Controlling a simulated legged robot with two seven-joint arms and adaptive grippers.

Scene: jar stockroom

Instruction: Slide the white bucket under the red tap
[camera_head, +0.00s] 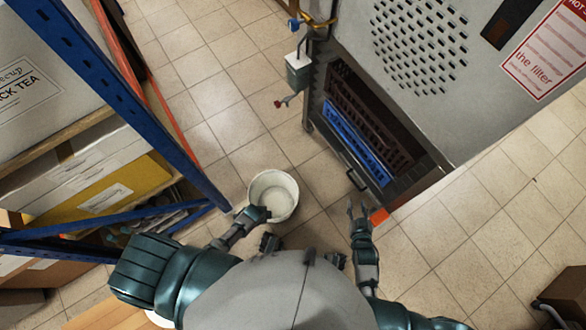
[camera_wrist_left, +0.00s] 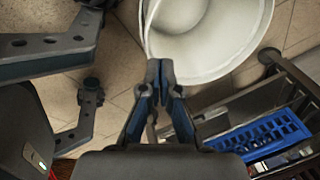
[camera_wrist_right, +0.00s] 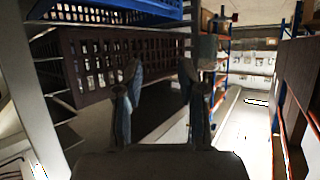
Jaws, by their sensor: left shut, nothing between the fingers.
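The white bucket (camera_head: 274,195) stands upright on the tiled floor, open at the top, and looks empty. My right gripper (camera_head: 357,206) is open and empty, right of the bucket by the machine's open bay.
A grey machine (camera_head: 390,90) stands at right, with blue (camera_head: 355,140) and dark crates in its low bay. A blue-post shelf (camera_head: 120,95) with boxes stands at left. Bare floor (camera_head: 235,125) lies between shelf and machine. A blue tap (camera_head: 296,24) is farther back.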

